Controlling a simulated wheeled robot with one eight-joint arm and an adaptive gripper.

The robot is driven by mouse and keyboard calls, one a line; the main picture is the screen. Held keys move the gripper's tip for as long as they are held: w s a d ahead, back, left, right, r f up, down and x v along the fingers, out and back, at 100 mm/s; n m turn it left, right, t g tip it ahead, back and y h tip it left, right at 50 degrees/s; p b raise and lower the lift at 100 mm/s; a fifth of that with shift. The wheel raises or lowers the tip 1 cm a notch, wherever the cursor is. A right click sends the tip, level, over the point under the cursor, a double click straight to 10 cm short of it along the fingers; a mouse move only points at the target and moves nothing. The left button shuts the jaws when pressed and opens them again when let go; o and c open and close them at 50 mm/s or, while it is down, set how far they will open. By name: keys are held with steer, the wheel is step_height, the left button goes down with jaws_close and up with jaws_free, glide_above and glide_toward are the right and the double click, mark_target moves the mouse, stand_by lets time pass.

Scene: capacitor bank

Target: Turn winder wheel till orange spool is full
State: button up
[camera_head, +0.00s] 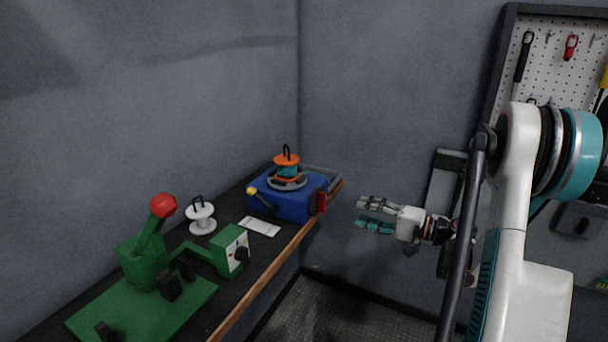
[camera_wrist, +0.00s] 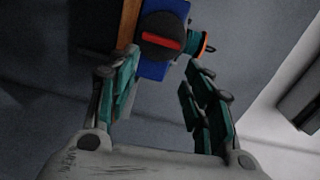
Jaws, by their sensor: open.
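The blue winder box (camera_head: 285,203) sits at the far end of the bench. The orange spool (camera_head: 286,160), with teal material around its middle, stands upright on top of the box. A red handle (camera_head: 321,203) is on the box's right side. In the wrist view, a dark round wheel (camera_wrist: 160,22) with a red bar across it faces me, and the spool (camera_wrist: 204,44) shows beside it. My gripper (camera_head: 361,212) is open and empty, to the right of the winder and apart from it. In the wrist view my fingers (camera_wrist: 162,62) spread either side of the blue box.
A white spool (camera_head: 201,217), a white card (camera_head: 259,227) and a green device (camera_head: 145,262) with a red knob lie along the bench. The bench's wooden edge (camera_head: 280,260) is near the winder. A tool pegboard (camera_head: 548,60) hangs at right. Walls stand behind.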

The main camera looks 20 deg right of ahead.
steer(key=r+n+p, duration=0.2)
steer(key=n, duration=0.2)
steer(key=r+n+g+h+p, duration=0.1)
steer(key=r+n+p, duration=0.1)
steer(key=n, duration=0.2)
steer(key=r+n+g+h+p, duration=0.1)
steer(key=r+n+p, duration=0.2)
steer(key=n, duration=0.1)
steer(key=shift+s+n, duration=0.3)
steer(key=shift+s, duration=0.1)
steer(key=shift+c, duration=0.4)
steer(key=n+g+b, duration=0.1)
steer(key=n+b, duration=0.1)
steer(key=n, duration=0.3)
glide_toward(320, 202)
steer(key=w+a, duration=0.4)
steer(key=w, duration=0.1)
steer(key=shift+w+h, duration=0.3)
steer(key=shift+h, duration=0.1)
steer(key=shift+c, duration=0.6)
steer(key=shift+d, duration=0.1)
jaws_close()
